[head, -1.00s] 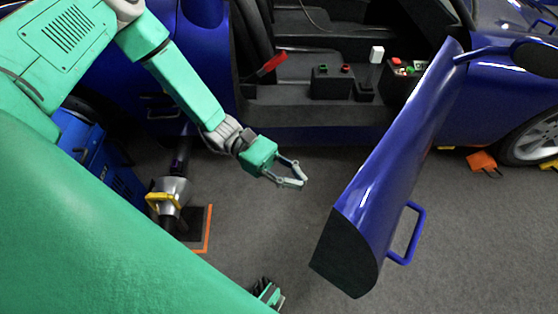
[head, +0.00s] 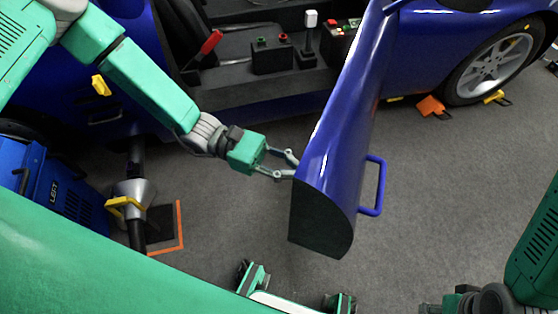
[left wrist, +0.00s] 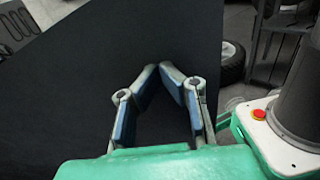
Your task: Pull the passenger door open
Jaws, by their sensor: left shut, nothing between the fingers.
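The blue passenger door (head: 335,125) stands well open, swung out from the car, with its dark end face (head: 318,220) toward me. A blue loop handle (head: 376,187) sits on its right, outer side. My left gripper (head: 294,168) is shut and empty on the door's left, inner side, its tips close beside the panel; I cannot tell whether they touch. In the left wrist view my fingertips (left wrist: 159,67) come together before a dark panel (left wrist: 100,60), which looks like the door's inner face. My right arm enters at the lower right; its fingers are out of view.
The blue car's open cabin (head: 240,85) lies behind, with a red lever (head: 208,44). An orange wheel chock (head: 431,106) sits by the wheel (head: 490,65). Grey floor right of the door is clear.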

